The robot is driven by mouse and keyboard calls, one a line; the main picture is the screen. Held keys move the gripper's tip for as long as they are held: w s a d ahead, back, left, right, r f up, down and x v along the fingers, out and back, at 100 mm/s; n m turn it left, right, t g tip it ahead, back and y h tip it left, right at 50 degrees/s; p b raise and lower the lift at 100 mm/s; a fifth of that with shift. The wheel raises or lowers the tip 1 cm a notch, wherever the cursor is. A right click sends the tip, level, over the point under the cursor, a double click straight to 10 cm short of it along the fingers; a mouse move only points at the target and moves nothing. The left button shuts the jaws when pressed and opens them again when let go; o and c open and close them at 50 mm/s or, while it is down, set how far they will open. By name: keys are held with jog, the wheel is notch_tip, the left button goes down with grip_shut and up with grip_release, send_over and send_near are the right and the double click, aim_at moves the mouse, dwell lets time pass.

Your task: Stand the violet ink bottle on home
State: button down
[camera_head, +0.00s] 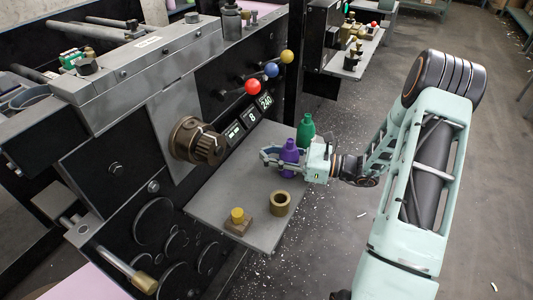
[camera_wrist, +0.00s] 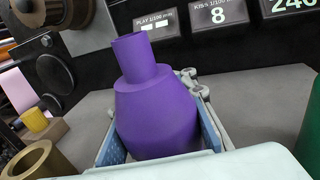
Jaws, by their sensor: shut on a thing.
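The violet ink bottle (camera_head: 289,152) is upright between the fingers of my gripper (camera_head: 268,158), over the grey shelf (camera_head: 222,205) of the press. In the wrist view the bottle (camera_wrist: 155,108) fills the middle, its narrow neck upward and leaning slightly left in the picture, with a blue-padded finger (camera_wrist: 210,130) along its right side. My gripper is shut on it. The bottle's base is hidden, so I cannot tell whether it touches the shelf. I see no spot labelled home.
A green bottle (camera_head: 306,130) stands close behind the violet one. A brass ring (camera_head: 280,204) and a wooden block with a yellow knob (camera_head: 238,221) sit at the shelf's near end. A large brass knob (camera_head: 197,143) juts from the press. The shelf's left middle is clear.

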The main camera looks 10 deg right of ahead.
aim_at(288, 158)
jog(key=c, duration=1.5)
grip_release()
jog(key=shift+o, duration=0.6)
jog(key=o, duration=0.4)
jog(key=shift+o, duration=0.2)
jog(key=shift+d, duration=0.1)
jog(key=shift+p+v, duration=0.85)
jog(key=shift+v, duration=2.1)
